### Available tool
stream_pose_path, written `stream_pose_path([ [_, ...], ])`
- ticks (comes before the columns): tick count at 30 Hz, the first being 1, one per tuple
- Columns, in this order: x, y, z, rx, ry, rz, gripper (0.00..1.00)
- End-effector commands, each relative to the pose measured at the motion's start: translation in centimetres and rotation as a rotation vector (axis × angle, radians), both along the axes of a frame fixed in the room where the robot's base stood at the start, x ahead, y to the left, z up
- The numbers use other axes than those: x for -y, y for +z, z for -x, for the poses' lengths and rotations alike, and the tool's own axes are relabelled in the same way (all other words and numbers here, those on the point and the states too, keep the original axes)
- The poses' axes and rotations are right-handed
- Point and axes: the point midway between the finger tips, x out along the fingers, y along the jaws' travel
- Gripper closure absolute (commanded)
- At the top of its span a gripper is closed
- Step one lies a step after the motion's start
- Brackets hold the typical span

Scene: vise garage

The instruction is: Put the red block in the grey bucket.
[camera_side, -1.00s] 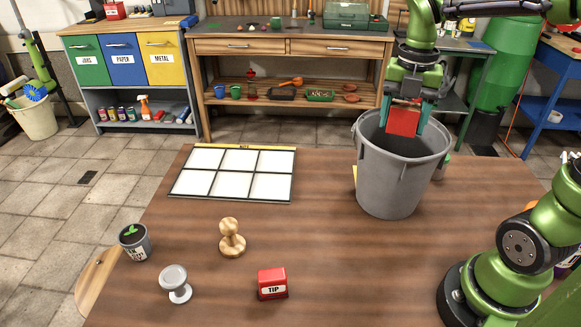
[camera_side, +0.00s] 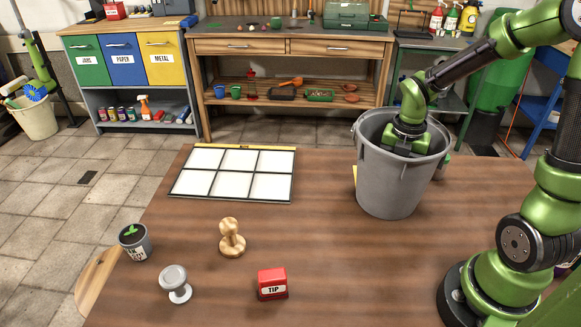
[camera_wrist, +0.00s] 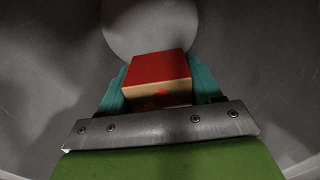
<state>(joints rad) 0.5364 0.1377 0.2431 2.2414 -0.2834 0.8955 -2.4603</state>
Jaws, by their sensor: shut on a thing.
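The grey bucket (camera_side: 387,182) stands upright on the wooden table at the right in the side view. My gripper (camera_wrist: 158,88) is down inside the bucket, so its fingers are hidden in the side view. In the wrist view its teal fingers are shut on the red block (camera_wrist: 157,68), one on each side. The block has a red top and a pale wooden-coloured side. The bucket's grey inner wall (camera_wrist: 60,60) surrounds the gripper and block in the wrist view. I cannot tell whether the block touches the bottom.
On the table (camera_side: 330,250) stand a red box marked TIP (camera_side: 272,284), a wooden knob-shaped piece (camera_side: 231,237), a grey knob-shaped piece (camera_side: 175,284) and a small potted plant (camera_side: 134,242). A white gridded board (camera_side: 233,174) lies left of the bucket. The table's middle is clear.

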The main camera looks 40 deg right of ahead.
Motion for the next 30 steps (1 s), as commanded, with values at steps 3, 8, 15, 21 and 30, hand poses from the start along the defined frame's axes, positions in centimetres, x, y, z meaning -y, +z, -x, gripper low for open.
stream_pose_path([
  [3, 0.0, -2.3, 0.1, -0.004, 0.001, -0.002, 0.67],
  [8, 0.0, -3.5, 0.0, -0.001, 0.0, 0.0, 0.67],
  [15, -0.1, -6.9, 0.0, -0.003, 0.002, -0.001, 0.67],
  [21, 0.0, -7.7, 0.0, 0.002, 0.0, 0.001, 0.67],
  [30, 0.0, -7.9, 0.0, 0.001, 0.0, 0.001, 0.33],
])
